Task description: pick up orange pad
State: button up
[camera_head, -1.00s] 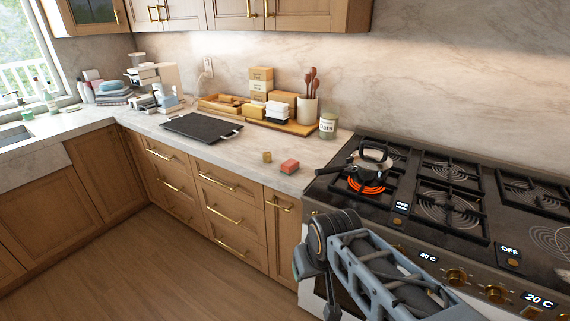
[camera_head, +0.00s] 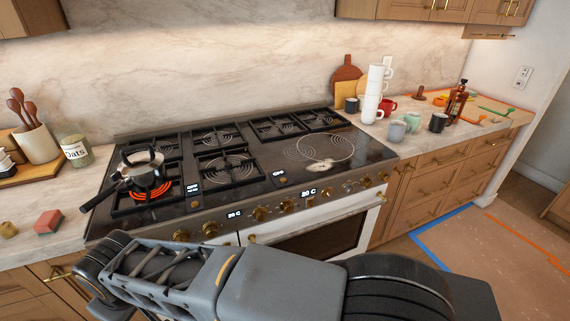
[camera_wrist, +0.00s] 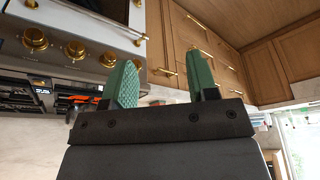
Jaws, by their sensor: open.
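Small orange items (camera_head: 438,101) lie on the far right counter, too small to make out; I cannot tell which thing is the orange pad. My gripper (camera_wrist: 163,82) shows in the wrist view with its two green fingers apart and nothing between them. In the head view my arm crosses the bottom, and the gripper's fingers cannot be made out.
A kettle (camera_head: 142,172) stands on a glowing burner of the stove (camera_head: 225,195). White stacked cups (camera_head: 372,90), a brown bottle (camera_head: 456,103) and mugs crowd the right counter. An oats jar (camera_head: 76,151) and a utensil crock (camera_head: 37,144) stand at left.

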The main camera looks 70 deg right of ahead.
aim_at(49, 222)
jog(key=z, duration=0.2)
jog(key=k, duration=0.55)
jog(key=u, duration=0.8)
jog(key=i, duration=1.5)
jog(key=z, duration=0.35)
